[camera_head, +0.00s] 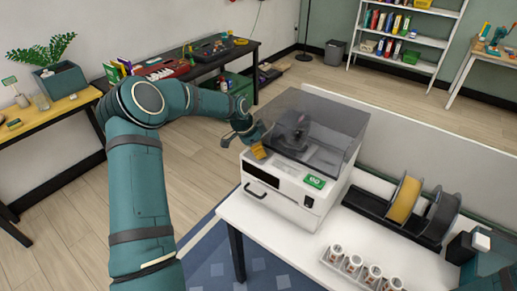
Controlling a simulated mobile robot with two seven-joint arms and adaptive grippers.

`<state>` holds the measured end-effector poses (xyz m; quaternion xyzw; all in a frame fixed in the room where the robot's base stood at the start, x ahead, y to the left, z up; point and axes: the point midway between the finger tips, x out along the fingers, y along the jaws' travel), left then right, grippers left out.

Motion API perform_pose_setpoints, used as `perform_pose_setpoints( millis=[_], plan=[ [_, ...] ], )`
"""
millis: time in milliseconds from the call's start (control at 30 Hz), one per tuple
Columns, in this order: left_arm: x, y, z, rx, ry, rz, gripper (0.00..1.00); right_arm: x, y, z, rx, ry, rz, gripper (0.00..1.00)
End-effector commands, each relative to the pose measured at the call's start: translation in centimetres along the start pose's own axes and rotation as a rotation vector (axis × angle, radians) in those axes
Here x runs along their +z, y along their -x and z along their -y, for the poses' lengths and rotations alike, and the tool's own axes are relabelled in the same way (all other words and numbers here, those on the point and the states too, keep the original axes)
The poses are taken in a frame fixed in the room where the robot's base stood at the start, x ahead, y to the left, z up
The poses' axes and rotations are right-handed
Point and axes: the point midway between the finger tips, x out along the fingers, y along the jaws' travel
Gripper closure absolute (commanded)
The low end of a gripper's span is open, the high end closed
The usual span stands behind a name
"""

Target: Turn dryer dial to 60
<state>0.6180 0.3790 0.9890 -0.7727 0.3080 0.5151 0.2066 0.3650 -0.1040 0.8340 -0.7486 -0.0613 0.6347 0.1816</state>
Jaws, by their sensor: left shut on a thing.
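The dryer (283,206) is a white box on the white table, with a smoky see-through lid (335,125) and a dark round shape (291,130) visible inside. A small dark round feature (309,202) on its front right may be the dial; its setting is too small to read. A green display (315,181) sits above it. My left gripper (254,141) is at the dryer's front left upper corner, shut on an orange tab (259,151) by the lid edge, apart from the dark round feature. My right gripper is not in view.
A black rack (388,220) with a yellow spool (404,200) and a dark spool (439,217) stands right of the dryer. A tray of several small white jars (353,262) is in front. A low white partition (440,150) runs behind. Floor left of the table is clear.

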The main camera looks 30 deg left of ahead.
Motion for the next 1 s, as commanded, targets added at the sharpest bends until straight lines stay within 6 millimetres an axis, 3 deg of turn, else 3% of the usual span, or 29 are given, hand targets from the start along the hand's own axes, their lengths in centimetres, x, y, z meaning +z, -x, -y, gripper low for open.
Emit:
perform_pose_setpoints(
  millis=[267,300,367,400,733,1000],
  plan=[
    [0.1,-0.3,-0.2,0.008,0.000,0.003,1.00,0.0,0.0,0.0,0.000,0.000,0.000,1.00],
    [0.1,-0.3,-0.2,0.008,0.000,0.003,0.60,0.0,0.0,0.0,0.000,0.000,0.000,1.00],
    [0.1,-0.3,-0.2,0.007,0.001,0.003,0.39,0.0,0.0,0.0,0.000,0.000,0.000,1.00],
    [0.1,-0.2,-0.2,0.006,0.001,0.003,0.36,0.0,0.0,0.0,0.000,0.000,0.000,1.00],
    [0.0,0.6,0.1,-0.002,0.001,-0.001,0.36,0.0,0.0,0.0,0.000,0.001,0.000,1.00],
    [0.0,4.3,-0.1,-0.001,0.001,0.001,0.36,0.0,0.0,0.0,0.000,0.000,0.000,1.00]
  ],
)
